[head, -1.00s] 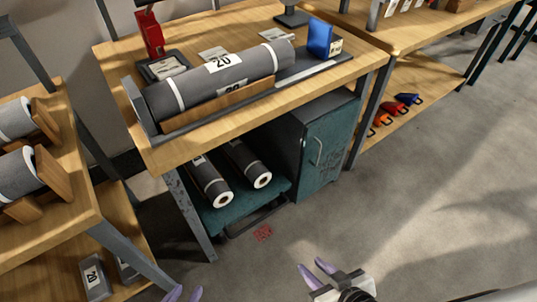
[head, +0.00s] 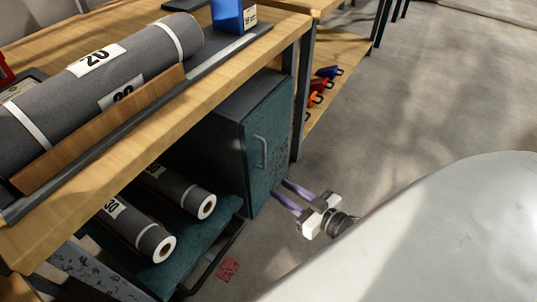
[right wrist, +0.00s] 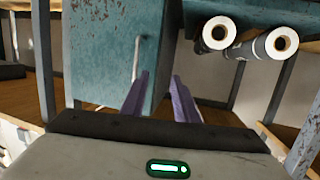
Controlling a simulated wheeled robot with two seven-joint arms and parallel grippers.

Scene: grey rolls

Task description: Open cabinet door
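The cabinet (head: 222,120) is a dark teal metal box under the wooden workbench. Its door (head: 266,150) is shut, with a pale vertical bar handle (head: 263,152) on its front. My right gripper (head: 281,190) is in front of the lower part of the door, its two purple fingers apart and nothing between them. In the right wrist view, the door (right wrist: 108,50) fills the upper left and the handle (right wrist: 136,58) stands just beyond the left finger. The right gripper (right wrist: 160,82) is open there, apart from the handle. My left gripper is not in view now.
Grey rolls (head: 185,190) lie on a teal low shelf beside the cabinet. The workbench (head: 225,75) overhangs the cabinet, and its metal leg (head: 302,100) stands right of the door. The floor (head: 400,120) to the right is clear.

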